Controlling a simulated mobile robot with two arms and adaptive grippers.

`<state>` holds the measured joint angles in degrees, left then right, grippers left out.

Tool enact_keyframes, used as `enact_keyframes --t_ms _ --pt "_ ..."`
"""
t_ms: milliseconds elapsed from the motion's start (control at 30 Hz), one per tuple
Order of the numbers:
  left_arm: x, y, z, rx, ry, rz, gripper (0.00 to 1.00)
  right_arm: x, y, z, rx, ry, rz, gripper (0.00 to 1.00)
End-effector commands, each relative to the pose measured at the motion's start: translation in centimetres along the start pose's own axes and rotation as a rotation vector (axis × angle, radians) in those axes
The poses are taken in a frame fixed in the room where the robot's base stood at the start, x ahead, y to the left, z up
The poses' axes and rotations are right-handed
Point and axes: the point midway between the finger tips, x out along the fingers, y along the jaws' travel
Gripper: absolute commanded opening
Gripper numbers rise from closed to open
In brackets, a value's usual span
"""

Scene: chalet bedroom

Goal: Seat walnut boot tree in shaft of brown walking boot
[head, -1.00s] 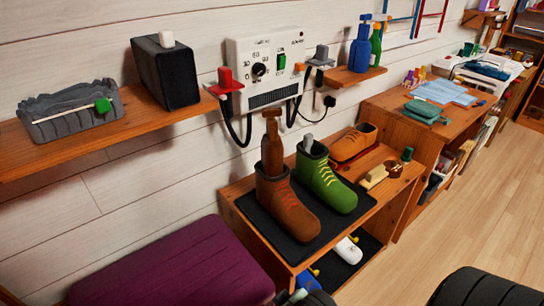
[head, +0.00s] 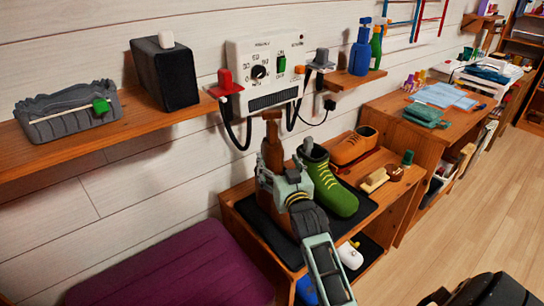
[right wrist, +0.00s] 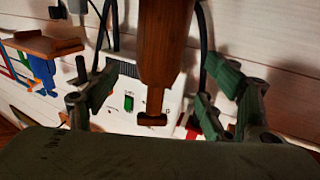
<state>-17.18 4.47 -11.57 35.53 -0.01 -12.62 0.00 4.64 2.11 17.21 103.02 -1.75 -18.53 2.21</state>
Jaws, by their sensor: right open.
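The walnut boot tree (head: 272,146) stands upright with its lower part at the brown boot's shaft; its knobbed upper part shows above my gripper. My right gripper (head: 274,180) is in front of the brown walking boot and hides almost all of it, including the shaft opening. In the right wrist view, the boot tree (right wrist: 165,50) passes between the green-padded fingers of my right gripper (right wrist: 164,80), which are open, with space on both sides. How deep the tree sits cannot be seen. My left gripper is out of view.
A green boot (head: 333,188) stands close on the right, on the same dark mat (head: 262,222). Beyond it are an orange-brown shoe (head: 352,147) and a brush (head: 374,181). A white dial box (head: 265,70) hangs on the wall behind. A purple padded seat (head: 170,275) lies at lower left.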

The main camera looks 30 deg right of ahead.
Motion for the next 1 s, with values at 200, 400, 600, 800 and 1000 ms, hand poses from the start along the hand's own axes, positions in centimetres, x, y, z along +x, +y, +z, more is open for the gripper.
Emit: enact_keyframes --t_ms 200,400,600,800,1000 --pt "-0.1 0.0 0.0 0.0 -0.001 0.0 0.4 2.3 0.2 -0.3 0.003 0.011 0.003 0.75" --pt "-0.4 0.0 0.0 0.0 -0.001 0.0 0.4 4.1 0.1 0.1 0.002 0.009 0.003 0.75" --pt "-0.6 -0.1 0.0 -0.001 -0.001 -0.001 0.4 6.7 0.1 0.4 0.002 0.009 0.002 0.75" --pt "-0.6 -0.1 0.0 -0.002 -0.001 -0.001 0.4 7.8 0.1 0.5 0.001 0.009 0.002 0.75" --pt "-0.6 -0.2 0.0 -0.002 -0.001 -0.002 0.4 7.7 0.1 0.5 0.001 0.008 0.002 0.75"
